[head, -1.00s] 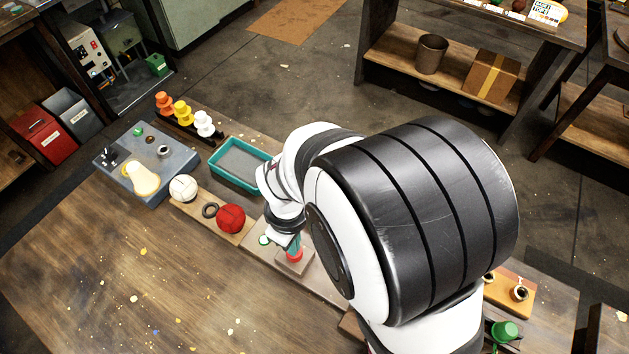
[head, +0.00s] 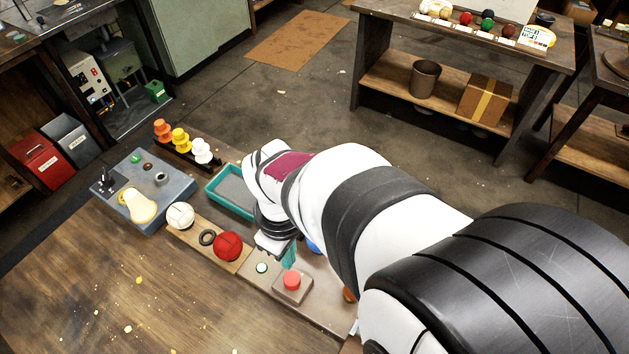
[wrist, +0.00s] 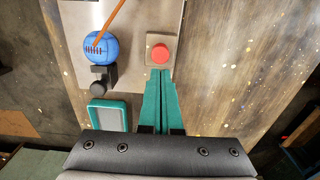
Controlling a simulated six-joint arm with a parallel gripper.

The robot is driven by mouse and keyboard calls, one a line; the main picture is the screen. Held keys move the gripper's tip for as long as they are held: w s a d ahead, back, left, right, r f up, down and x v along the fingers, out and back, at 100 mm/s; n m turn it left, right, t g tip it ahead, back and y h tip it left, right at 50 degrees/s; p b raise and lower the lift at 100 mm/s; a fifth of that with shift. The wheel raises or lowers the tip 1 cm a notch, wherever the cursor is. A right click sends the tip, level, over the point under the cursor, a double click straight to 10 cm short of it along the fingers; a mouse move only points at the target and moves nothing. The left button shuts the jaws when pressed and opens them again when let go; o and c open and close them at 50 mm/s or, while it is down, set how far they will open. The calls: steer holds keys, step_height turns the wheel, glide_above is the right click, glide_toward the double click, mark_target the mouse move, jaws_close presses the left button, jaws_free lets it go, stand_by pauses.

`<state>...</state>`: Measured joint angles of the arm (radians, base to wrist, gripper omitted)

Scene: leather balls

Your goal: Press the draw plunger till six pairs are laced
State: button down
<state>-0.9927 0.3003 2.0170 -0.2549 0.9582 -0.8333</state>
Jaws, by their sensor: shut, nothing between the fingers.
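The draw plunger is a red round button (head: 292,280) on a square brownish base. It also shows in the wrist view (wrist: 160,54), just beyond my fingertips. My gripper (head: 289,258) has teal fingers, closed together and empty (wrist: 160,76). In the head view the fingertips are behind and above the button, apart from it. A blue ball (wrist: 101,47) with a short row of dark lacing marks sits left of the plunger in the wrist view, by a dark holder (wrist: 100,80). An orange-brown rod (wrist: 109,24) reaches it. In the head view my arm mostly hides the ball.
A red ball (head: 228,246), dark ring (head: 207,238) and white ball (head: 180,215) lie on a wooden strip. A teal tray (head: 213,192) is behind. The front wooden tabletop (head: 170,290) is mostly clear.

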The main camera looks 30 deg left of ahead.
step_height(320, 180, up, 5)
stand_by(0.7)
steer(key=w+d+r+m, duration=0.25)
steer(key=d+m, duration=0.55)
steer(key=d, duration=0.4)
steer(key=s+d+m+y, duration=0.1)
steer(key=s+d+m, duration=0.7)
steer(key=d+m, duration=0.5)
steer(key=m, duration=0.2)
steer(key=shift+s+d+m+y, duration=0.2)
steer(key=shift+s+m+y, duration=0.1)
steer(key=shift+y, duration=0.1)
steer(key=c, duration=1.5)
jaws_free()
steer(key=shift+w, duration=0.1)
steer(key=shift+c, duration=0.2)
